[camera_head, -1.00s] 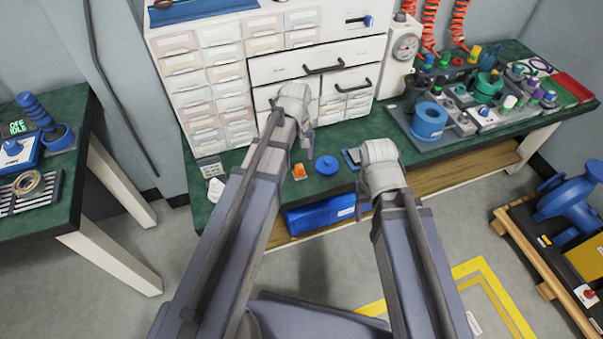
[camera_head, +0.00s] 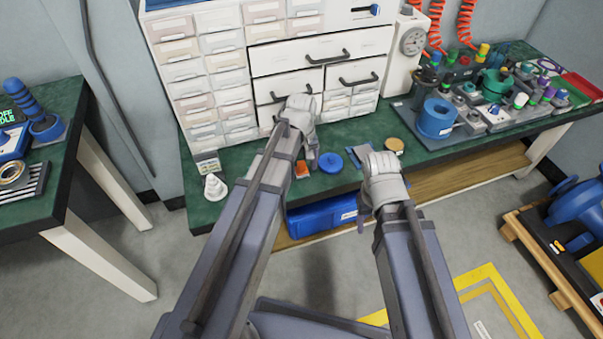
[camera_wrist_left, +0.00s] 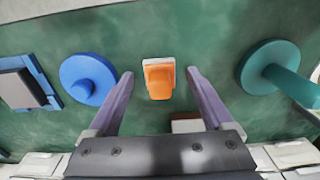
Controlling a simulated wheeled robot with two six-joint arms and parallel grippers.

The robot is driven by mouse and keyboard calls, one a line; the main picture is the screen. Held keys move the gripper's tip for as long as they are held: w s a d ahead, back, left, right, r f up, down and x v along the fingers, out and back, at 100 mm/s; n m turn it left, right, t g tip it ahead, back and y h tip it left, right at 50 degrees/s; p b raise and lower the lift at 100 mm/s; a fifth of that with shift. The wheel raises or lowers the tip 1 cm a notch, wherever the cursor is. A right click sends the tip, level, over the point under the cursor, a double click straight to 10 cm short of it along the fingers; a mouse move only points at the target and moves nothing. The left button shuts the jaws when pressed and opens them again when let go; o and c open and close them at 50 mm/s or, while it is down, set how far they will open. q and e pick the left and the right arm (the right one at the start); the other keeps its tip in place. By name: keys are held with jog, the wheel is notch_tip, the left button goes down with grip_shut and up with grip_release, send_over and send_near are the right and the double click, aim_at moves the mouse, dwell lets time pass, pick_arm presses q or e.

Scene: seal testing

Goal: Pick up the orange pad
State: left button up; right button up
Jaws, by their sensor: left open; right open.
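The small orange pad (camera_wrist_left: 159,82), with a pale edge along one end, lies on the green bench top. In the left wrist view it sits midway between the tips of my open left gripper (camera_wrist_left: 160,76), with a clear gap on both sides. In the head view the left gripper (camera_head: 312,160) is beside the pad (camera_head: 302,170), and my arm partly hides it. My right gripper (camera_head: 363,212) is open and empty at the bench's front edge, away from the pad.
A blue knobbed disc (camera_wrist_left: 88,79) lies beside one finger, and a teal knobbed piece (camera_wrist_left: 272,68) beyond the other. The drawer cabinet (camera_head: 225,70) stands close behind the left gripper. A blue bin (camera_head: 322,214) is below the bench edge.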

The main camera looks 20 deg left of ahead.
pick_arm(q)
jog(key=shift+r, duration=0.1)
jog(key=shift+c, duration=0.3)
grip_shut()
